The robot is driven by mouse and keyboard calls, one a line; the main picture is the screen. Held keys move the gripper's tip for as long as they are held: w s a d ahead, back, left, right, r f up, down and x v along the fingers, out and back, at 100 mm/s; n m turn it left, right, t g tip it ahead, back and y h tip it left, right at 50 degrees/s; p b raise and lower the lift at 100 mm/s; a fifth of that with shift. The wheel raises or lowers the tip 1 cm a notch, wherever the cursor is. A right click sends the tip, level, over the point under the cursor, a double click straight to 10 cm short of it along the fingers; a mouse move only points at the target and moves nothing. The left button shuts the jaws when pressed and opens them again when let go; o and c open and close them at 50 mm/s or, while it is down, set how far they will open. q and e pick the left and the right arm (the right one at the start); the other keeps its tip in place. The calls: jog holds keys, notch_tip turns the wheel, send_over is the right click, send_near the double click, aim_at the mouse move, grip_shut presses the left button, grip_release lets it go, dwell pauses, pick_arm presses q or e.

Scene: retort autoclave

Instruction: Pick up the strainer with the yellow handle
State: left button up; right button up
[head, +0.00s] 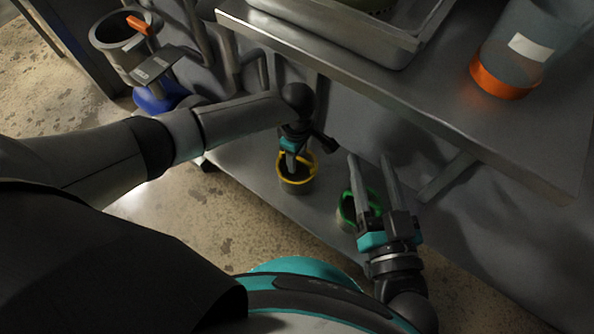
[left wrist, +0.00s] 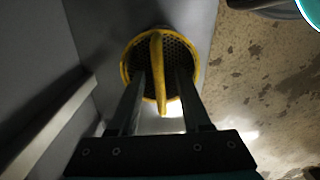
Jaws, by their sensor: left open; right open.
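The strainer with the yellow handle (head: 296,183) stands on the lower metal shelf in the head view. In the left wrist view its yellow handle (left wrist: 157,70) arches over a dark perforated basket. My left gripper (head: 291,163) is open right above it. In the left wrist view the fingers (left wrist: 160,78) lie on either side of the handle, with a gap visible on both sides; I cannot tell how deep they reach. A strainer with a green handle (head: 346,212) stands to the right on the same shelf. My right gripper (head: 372,162) is open and empty, partly in front of it.
The lower shelf (head: 240,175) is bare around the strainers. Above it, the upper table (head: 440,110) carries a metal tray (head: 345,38) and a container with an orange base (head: 505,75). A grey pot (head: 112,35) stands at the upper left.

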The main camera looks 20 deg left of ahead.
pick_arm(q)
grip_shut()
dwell(0.3)
dwell(1.1)
